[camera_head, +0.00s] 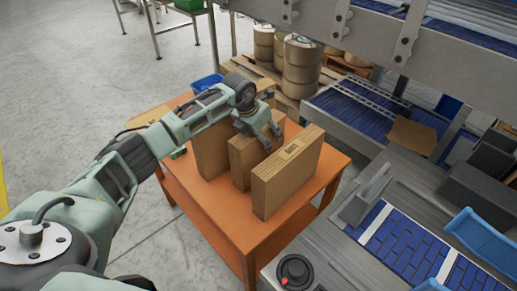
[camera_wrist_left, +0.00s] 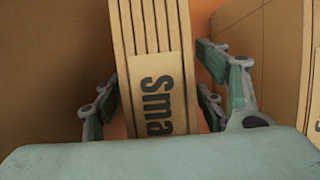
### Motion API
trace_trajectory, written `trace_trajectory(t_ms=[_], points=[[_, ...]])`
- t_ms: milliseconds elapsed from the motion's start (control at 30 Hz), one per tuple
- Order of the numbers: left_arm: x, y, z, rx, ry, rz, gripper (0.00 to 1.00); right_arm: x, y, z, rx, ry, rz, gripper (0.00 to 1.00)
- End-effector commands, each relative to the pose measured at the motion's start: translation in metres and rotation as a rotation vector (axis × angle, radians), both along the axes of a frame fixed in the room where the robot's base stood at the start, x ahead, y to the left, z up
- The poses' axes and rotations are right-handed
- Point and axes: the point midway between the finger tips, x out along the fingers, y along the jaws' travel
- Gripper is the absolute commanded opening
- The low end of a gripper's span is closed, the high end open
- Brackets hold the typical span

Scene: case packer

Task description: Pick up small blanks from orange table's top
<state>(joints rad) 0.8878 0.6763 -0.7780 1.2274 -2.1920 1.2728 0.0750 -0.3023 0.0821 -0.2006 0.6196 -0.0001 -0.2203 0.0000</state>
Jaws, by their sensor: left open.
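The orange table (camera_head: 215,200) carries upright stacks of flat cardboard blanks. The small blanks (camera_head: 241,168) stand in the middle; in the left wrist view, their stack (camera_wrist_left: 150,45) shows dark lettering that reads "Sma", with the rest cut off. My left gripper (camera_head: 266,141) is over the middle stack, pointing down. In the left wrist view, the fingers of this open gripper (camera_wrist_left: 157,95) are on both sides of the stack, with orange showing in the gaps. I cannot tell whether any finger touches it. My right gripper is not in view.
A larger stack (camera_head: 285,180) stands close on the near right, and another stack (camera_head: 210,152) close on the left. A blue bin (camera_head: 207,84) is at the table's back. The case packer's conveyor (camera_head: 405,240) runs along the right. Drums (camera_head: 301,65) stand behind.

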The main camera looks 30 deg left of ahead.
Motion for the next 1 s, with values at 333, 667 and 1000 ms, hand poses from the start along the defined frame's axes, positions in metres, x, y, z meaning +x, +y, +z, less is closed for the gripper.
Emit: trace_trajectory(t_ms=[333, 667, 1000], points=[[0.0011, -0.0002, -0.0040, 0.000, 0.000, -0.001, 0.66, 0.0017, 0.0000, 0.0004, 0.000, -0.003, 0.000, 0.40], [0.0011, -0.0002, -0.0075, 0.000, -0.001, -0.001, 0.66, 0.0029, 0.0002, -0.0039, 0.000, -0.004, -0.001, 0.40], [0.0011, -0.0003, -0.0085, 0.000, 0.000, -0.001, 0.66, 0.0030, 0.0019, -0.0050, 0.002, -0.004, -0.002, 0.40]])
